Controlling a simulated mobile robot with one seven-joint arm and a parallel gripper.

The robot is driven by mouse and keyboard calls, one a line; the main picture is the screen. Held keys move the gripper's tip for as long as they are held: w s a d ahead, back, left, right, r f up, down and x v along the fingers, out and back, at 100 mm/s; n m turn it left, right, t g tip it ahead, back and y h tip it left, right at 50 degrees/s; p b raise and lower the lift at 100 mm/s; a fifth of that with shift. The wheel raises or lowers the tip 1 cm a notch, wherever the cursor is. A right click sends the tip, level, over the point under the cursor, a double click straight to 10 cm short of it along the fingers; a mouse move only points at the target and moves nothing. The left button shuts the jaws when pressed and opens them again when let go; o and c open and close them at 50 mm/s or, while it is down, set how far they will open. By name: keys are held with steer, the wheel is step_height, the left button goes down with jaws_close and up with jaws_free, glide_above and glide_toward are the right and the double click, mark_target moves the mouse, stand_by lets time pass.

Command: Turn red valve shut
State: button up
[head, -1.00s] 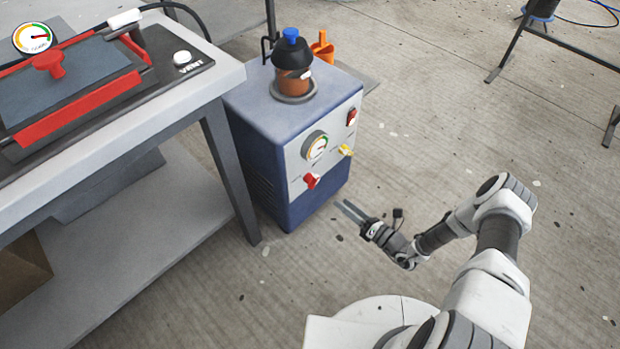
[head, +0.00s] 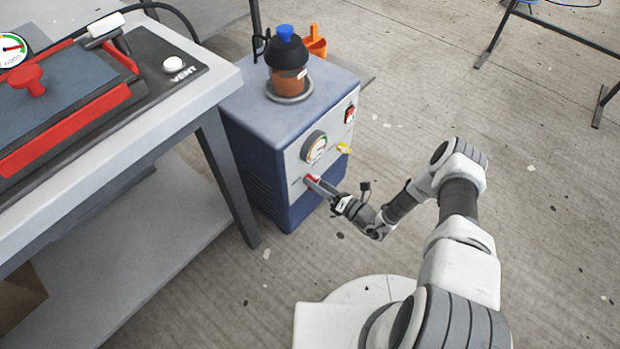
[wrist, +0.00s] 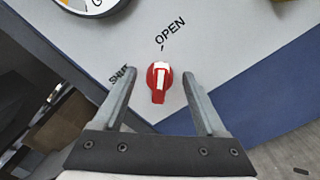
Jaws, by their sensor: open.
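The red valve (wrist: 158,88) is a knob with a white stripe on the light front panel of a blue cabinet. In the wrist view its stripe points up, slightly right, towards the OPEN label (wrist: 170,31); the SHUT label (wrist: 122,76) is to its left. My gripper (wrist: 158,95) is open, with one finger on each side of the valve and visible gaps between. In the head view the fingertips of my gripper (head: 322,187) are at the red valve (head: 312,179) and partly cover it.
The blue cabinet (head: 262,150) has a gauge (head: 314,147), a yellow valve (head: 343,148) and a red switch (head: 350,114) on its panel. A jar with a blue cap (head: 285,32) stands on top. A workbench (head: 215,95) is to the left.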

steer(key=shift+w+a, duration=0.2)
steer(key=shift+a, duration=0.1)
jaws_close()
